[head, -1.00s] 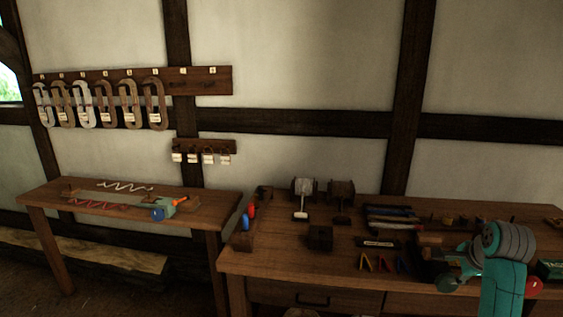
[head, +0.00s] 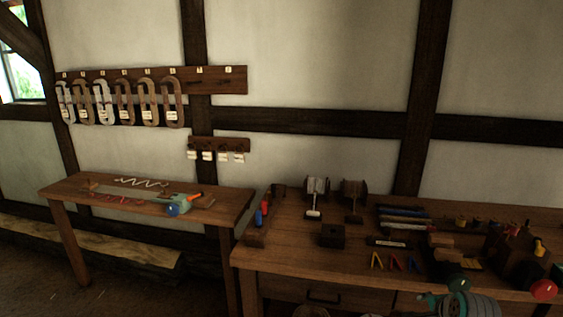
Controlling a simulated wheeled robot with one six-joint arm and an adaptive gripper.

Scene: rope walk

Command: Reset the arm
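Part of my arm, grey and teal, shows at the bottom right edge of the head view, in front of the right workbench (head: 290,255). Most of the arm is cut off by the lower edge of the picture. My gripper cannot be seen, so its fingers and anything in them are hidden. My visible arm part overlaps the front of the bench in the picture; I cannot tell how far apart they are.
The right bench carries two spools (head: 317,188), a dark block (head: 332,236), coloured hooks (head: 395,262) and a red round piece (head: 543,289). A left table (head: 75,188) holds a teal tool (head: 184,206). Clamps (head: 124,100) hang on a wall rack (head: 215,80).

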